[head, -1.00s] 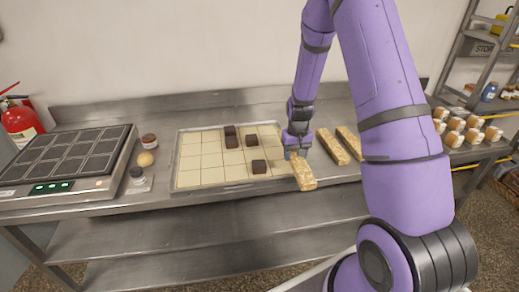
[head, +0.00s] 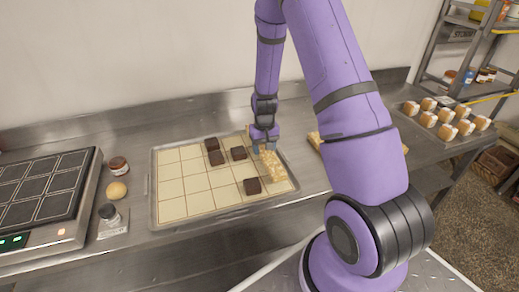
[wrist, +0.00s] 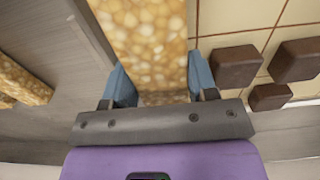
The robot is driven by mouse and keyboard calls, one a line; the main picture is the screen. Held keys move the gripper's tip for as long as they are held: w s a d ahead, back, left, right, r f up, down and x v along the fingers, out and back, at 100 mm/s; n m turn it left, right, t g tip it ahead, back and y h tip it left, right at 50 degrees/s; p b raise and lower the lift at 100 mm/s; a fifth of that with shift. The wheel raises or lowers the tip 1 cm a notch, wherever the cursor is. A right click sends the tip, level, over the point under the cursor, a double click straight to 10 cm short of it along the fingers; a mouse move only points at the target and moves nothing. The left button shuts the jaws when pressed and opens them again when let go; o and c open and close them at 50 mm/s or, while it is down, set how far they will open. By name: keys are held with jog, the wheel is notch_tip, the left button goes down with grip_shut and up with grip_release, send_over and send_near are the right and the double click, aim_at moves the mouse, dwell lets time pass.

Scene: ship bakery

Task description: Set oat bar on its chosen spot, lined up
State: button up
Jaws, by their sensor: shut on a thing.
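An oat bar (head: 273,165), golden and nutty, is held by my gripper (head: 264,147) at the right side of the gridded tray (head: 176,208). In the wrist view the oat bar (wrist: 145,35) lies between the two blue fingers of my gripper (wrist: 155,85), which is shut on it. The bar runs along the tray's right edge columns. I cannot tell whether it touches the tray. Several dark brown pieces sit on the tray's squares, one (head: 252,186) just left of the bar; some also show in the wrist view (wrist: 236,66).
More oat bars (head: 316,141) lie on the steel counter right of the tray, partly behind my arm. Several small cakes (head: 446,114) stand at the right.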

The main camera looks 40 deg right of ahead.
jog(key=shift+f, duration=1.45)
jog(key=shift+f, duration=0.15)
jog(key=o, duration=1.1)
jog(key=shift+c, duration=0.2)
